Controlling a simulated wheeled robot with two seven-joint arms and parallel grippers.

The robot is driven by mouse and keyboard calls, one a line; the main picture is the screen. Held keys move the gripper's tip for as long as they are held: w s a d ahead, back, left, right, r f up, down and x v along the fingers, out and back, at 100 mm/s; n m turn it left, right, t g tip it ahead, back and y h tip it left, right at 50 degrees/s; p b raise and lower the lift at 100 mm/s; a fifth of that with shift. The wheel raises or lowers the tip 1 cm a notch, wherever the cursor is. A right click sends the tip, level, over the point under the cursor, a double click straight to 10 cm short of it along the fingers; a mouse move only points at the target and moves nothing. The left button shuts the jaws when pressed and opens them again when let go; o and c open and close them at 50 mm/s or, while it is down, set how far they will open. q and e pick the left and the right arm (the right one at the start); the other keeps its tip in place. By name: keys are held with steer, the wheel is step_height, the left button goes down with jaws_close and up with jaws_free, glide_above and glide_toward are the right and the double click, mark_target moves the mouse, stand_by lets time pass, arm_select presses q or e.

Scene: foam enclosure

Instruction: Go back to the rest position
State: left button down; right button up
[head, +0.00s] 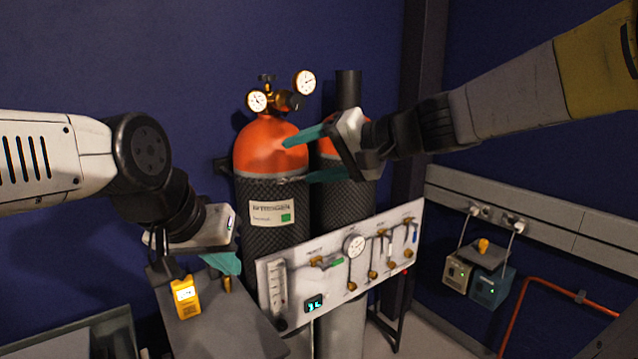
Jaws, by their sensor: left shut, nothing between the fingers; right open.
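My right gripper (300,160) comes in from the right, raised in front of the gas cylinders. Its two teal fingers are spread apart with nothing between them. An orange-topped cylinder (262,150) with a nitrogen label stands behind the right gripper's fingers. A second cylinder (345,205) stands to its right, partly hidden by my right gripper.
A white valve panel (335,285) with a gauge stands before the cylinders. A yellow handheld device (185,297) is on the grey stand (215,330). Two small boxes (478,278) are at the right wall, near an orange pipe (530,290). Open floor shows at lower right.

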steer(key=s+d+f+n+g+h, duration=0.1)
steer(key=s+d+f+n+h, duration=0.1)
steer(key=s+d+f+h, duration=0.7)
steer(key=s+d+f, duration=0.3)
steer(key=s+d, duration=0.1)
steer(key=d, duration=0.3)
steer(key=shift+f+n+g, duration=0.3)
steer(key=shift+f, duration=0.1)
